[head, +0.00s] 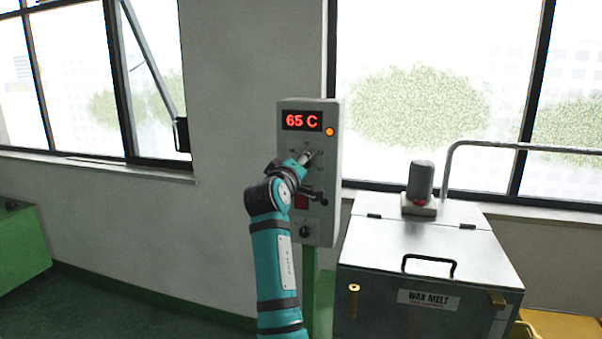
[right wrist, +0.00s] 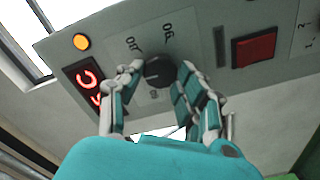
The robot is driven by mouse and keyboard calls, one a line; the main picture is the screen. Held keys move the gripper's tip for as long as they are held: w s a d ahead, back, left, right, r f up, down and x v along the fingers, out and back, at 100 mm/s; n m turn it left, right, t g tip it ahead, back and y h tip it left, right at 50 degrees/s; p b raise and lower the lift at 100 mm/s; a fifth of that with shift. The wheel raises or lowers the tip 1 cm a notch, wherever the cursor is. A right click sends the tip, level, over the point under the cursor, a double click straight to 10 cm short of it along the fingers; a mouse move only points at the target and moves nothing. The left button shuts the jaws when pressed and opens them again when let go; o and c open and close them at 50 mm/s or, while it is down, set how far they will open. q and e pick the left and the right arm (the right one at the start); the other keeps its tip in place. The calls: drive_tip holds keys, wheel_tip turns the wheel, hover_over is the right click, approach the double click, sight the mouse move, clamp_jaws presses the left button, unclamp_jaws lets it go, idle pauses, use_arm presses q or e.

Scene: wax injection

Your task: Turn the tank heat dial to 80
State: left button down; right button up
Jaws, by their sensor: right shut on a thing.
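The control box (head: 336,135) on the wall side has a red display (head: 302,120) reading 65 C. The dark tank heat dial (right wrist: 158,71) shows between my fingers in the right wrist view, with printed numbers around it. In the head view my gripper mostly covers it. My right gripper (right wrist: 158,80) is shut on the dial, one finger on each side; it also shows in the head view (head: 306,158) against the box front. My left gripper is not in view.
An orange lamp (head: 329,132) sits beside the display. A red square button (right wrist: 254,48) is near the dial, and a lower dark knob (head: 306,230) is below it. The metal wax melt tank (head: 430,240) stands right of the box. Windows are behind.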

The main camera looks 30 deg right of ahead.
drive_tip(key=m+b, duration=0.5)
drive_tip(key=m, duration=0.5)
drive_tip(key=shift+f, duration=0.1)
drive_tip(key=shift+m, duration=0.5)
drive_tip(key=o, duration=1.1)
drive_tip(key=shift+o, duration=0.2)
drive_tip(key=v, duration=0.7)
drive_tip(key=shift+s, duration=0.2)
